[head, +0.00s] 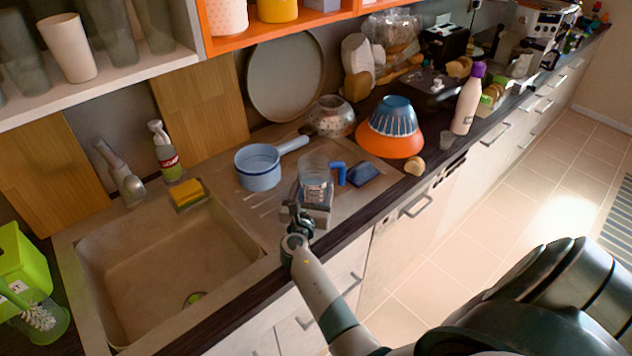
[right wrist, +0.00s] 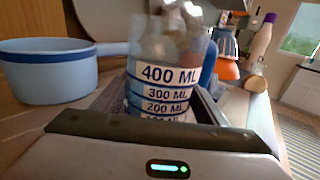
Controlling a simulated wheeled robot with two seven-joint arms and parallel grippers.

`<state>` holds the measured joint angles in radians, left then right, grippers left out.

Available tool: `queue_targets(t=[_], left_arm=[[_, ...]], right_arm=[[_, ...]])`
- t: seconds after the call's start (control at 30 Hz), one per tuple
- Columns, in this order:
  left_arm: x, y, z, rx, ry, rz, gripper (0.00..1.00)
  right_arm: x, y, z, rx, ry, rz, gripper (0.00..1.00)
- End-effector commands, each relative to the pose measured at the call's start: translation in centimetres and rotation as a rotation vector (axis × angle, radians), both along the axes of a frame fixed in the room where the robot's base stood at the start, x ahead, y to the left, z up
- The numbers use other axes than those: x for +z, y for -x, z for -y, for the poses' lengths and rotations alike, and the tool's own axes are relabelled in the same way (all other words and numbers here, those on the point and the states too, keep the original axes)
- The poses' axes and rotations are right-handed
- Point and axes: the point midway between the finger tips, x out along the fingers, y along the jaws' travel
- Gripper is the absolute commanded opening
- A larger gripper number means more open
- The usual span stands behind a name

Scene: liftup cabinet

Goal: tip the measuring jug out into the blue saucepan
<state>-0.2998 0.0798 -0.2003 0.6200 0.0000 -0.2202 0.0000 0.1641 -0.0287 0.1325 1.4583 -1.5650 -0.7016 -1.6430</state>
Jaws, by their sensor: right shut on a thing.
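The clear measuring jug (head: 314,184) with a blue handle (head: 339,172) stands upright by the sink's drainboard. In the right wrist view its blue-and-white scale, up to 400 ML, faces me on the jug (right wrist: 165,75). My right gripper (head: 315,208) is at the jug's near side, shut on it low down, with the fingers along its sides. What is inside the jug cannot be made out. The light blue saucepan (head: 258,168) sits just left of the jug, its handle pointing back right; it also shows in the right wrist view (right wrist: 48,78). My left gripper is not in view.
The sink basin (head: 165,265) opens to the left, with a sponge (head: 188,194) and spray bottle (head: 166,152) behind it. A dark blue item (head: 363,175) lies right of the jug. An orange bowl (head: 390,142) and metal colander (head: 331,116) stand behind.

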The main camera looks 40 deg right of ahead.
Motion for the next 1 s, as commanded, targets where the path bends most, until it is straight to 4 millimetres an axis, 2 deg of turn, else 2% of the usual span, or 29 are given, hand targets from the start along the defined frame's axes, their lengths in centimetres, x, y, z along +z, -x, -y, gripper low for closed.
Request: queue_targets(t=[1.0], left_arm=[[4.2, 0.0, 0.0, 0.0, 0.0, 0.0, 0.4]], right_arm=[[4.4, 0.0, 0.0, 0.0, 0.001, 0.001, 0.16]])
